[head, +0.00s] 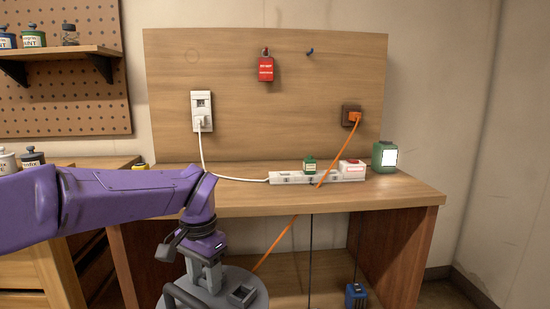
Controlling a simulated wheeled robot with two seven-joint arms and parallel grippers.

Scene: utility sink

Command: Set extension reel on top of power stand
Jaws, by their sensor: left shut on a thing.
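A grey round body with a curved dark handle and a square socket (258,292), apparently the extension reel, shows at the bottom edge, cut off by the frame. My left gripper (210,278) points down and is shut on it, though the exact grip point is partly hidden. An orange cord (283,237) runs from it, in front of the bench edge and over a power strip, to a brown outlet (351,116). The wooden bench top (390,192) with a backboard (230,60) may be the power stand; I cannot tell for sure. My right gripper is out of view.
A green canister (385,155) stands at the right. A blue box (356,295) is below the bench. The bench front is clear.

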